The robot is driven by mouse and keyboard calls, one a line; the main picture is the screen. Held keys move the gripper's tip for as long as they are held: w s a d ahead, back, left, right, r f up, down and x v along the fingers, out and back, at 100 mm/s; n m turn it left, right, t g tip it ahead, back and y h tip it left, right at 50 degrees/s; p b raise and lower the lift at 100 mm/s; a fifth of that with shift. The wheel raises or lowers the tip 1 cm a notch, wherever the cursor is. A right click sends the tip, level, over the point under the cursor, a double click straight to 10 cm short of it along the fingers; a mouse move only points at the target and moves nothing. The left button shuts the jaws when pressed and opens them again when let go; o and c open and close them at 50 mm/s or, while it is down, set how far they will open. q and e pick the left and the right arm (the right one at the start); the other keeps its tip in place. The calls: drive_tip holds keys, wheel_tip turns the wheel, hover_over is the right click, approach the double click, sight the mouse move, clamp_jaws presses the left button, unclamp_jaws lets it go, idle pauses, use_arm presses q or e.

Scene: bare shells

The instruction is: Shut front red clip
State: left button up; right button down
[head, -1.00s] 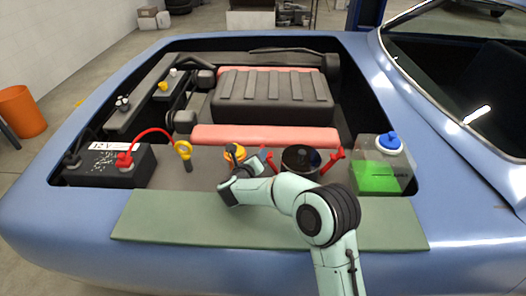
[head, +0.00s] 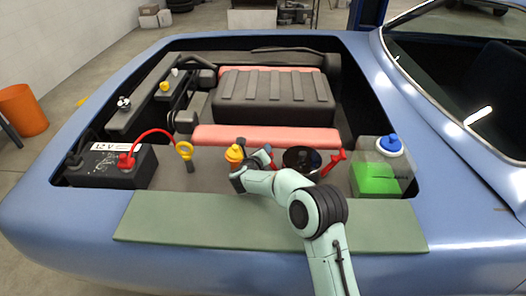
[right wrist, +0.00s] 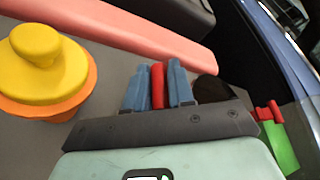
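A black round canister (head: 301,160) sits in the engine bay with a red clip on each side. The right-hand red clip (head: 337,158) sticks up and out at an angle; it also shows at the right of the right wrist view (right wrist: 267,111). The left-hand red clip (right wrist: 158,86) is between the blue fingers of my right gripper (right wrist: 159,90), which press close on both its sides. In the head view my right gripper (head: 264,158) is at the canister's left side and hides most of that clip. My left gripper is not in view.
A yellow-orange cap (head: 234,154) stands just left of my right gripper. A yellow ring handle (head: 184,150) and a battery (head: 112,166) are further left. A blue-capped tank with green fluid (head: 380,170) is at right. A green mat (head: 200,222) covers the front edge.

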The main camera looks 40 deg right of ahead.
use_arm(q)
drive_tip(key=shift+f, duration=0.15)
use_arm(e)
drive_tip(key=shift+s+d+m+b, duration=0.25)
drive_tip(key=shift+d+m+b, duration=0.05)
drive_tip(key=shift+b, duration=0.5)
drive_tip(key=d+m+b, duration=0.1)
drive_tip(key=b, duration=0.1)
drive_tip(key=s+d+y+b, duration=0.1)
drive_tip(key=b, duration=0.1)
drive_tip(key=shift+s+r+m+t, duration=0.3)
drive_tip(key=shift+r+m, duration=0.1)
drive_tip(key=shift+s+d+r+m+y+b, duration=0.15)
drive_tip(key=shift+s+d+m+y+b, duration=0.25)
drive_tip(key=shift+b, duration=0.3)
use_arm(q)
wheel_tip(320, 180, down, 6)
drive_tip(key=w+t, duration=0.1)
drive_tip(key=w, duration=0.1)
drive_tip(key=shift+b, duration=0.4)
use_arm(e)
drive_tip(key=shift+s+d+r, duration=0.1)
drive_tip(key=shift+s+d, duration=0.3)
drive_tip(key=shift+d, duration=0.1)
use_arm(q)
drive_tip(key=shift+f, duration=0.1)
use_arm(e)
drive_tip(key=shift+d, duration=0.1)
